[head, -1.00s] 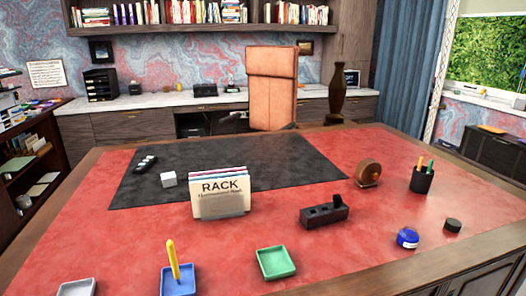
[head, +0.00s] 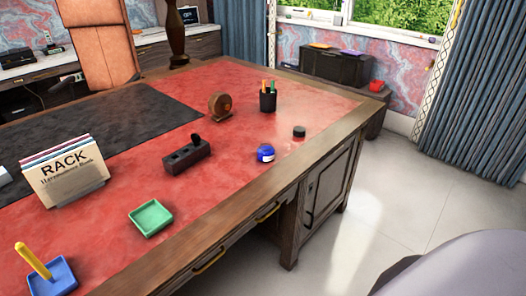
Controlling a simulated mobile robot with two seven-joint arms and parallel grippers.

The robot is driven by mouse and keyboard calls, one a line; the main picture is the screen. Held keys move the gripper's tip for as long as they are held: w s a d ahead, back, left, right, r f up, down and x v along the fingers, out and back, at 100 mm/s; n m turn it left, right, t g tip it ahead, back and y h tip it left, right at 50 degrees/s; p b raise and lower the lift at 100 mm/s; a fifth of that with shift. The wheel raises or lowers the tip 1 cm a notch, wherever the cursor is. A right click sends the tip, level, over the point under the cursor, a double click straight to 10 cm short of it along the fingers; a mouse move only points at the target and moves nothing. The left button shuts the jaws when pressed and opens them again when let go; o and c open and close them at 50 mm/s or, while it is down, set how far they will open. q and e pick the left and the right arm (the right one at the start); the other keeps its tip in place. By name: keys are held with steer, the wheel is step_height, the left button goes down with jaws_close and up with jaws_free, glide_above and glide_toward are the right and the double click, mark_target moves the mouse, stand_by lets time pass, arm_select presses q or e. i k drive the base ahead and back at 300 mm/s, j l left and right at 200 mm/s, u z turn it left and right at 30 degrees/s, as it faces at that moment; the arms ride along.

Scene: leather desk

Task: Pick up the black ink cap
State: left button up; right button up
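A small round black ink cap (head: 299,132) lies on the red leather top near the desk's right edge. A blue ink bottle (head: 265,153) stands a little to its left and nearer the front edge, apart from it. Neither of my grippers shows in the head view.
The desk (head: 235,195) has a wooden rim. On it stand a pen cup (head: 268,102), a tape dispenser (head: 220,107), a dark block holder (head: 187,157), a green tray (head: 151,218), a blue tray (head: 50,280) and a card rack (head: 65,172). Floor (head: 400,215) right of the desk is clear.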

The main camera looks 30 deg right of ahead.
mark_target(298, 132)
steer(key=z, duration=1.3)
steer(key=u, duration=0.3)
steer(key=i+l+u, duration=0.15)
steer(key=u, duration=0.25)
steer(key=i+l+u, duration=0.1)
steer(key=l+u, duration=0.35)
steer(key=i+l+u, duration=0.1)
steer(key=l+u, duration=0.15)
steer(key=l, duration=0.5)
steer(key=l+u, duration=0.3)
steer(key=l, duration=0.4)
steer(key=i, duration=0.05)
